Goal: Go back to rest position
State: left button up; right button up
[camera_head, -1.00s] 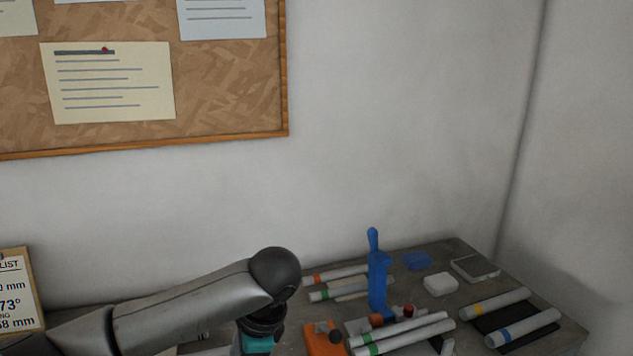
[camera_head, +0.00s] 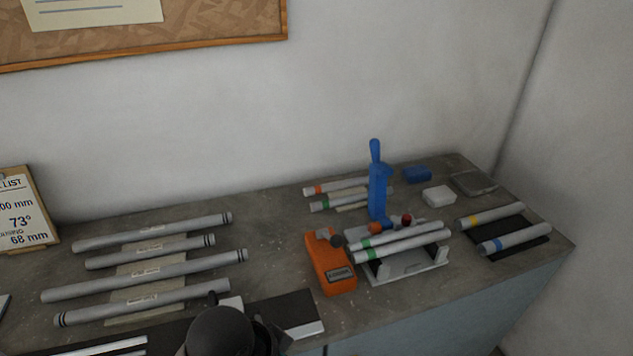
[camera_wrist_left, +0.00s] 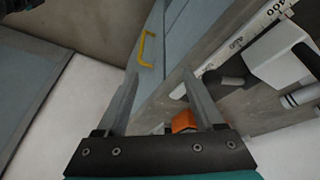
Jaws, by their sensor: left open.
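My left gripper (camera_wrist_left: 160,76) is open in the left wrist view, with nothing between its two fingers. Past them are the blue-grey bench front (camera_wrist_left: 180,38) and the bench's edge. In the head view a dark joint of my left arm shows at the bottom, in front of the bench edge; the fingers cannot be made out there. My right gripper is in neither view.
The bench (camera_head: 270,215) holds several grey tubes at left and an orange tool (camera_head: 330,266). Two tubes lie on a black mat (camera_head: 535,246). A yellow handle (camera_wrist_left: 147,48) is on the bench front.

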pick_arm(q)
jog(key=s+a+f+n+y, duration=0.25)
jog(key=s+a+n, duration=0.35)
jog(key=s+a, duration=0.45)
notch_tip(320, 180, down, 25)
jog(key=a+b, duration=0.1)
jog(key=b, duration=0.3)
jog(key=s+a+f+g+b, duration=0.1)
jog(key=s+f+b, duration=0.3)
jog(key=s+f, duration=1.1)
jog(key=shift+a+f+m+g+b, duration=0.35)
jog(key=shift+a+f, duration=0.55)
jog(key=shift+f, duration=0.95)
jog(key=shift+s+y, duration=0.1)
jog(key=shift+y, duration=0.15)
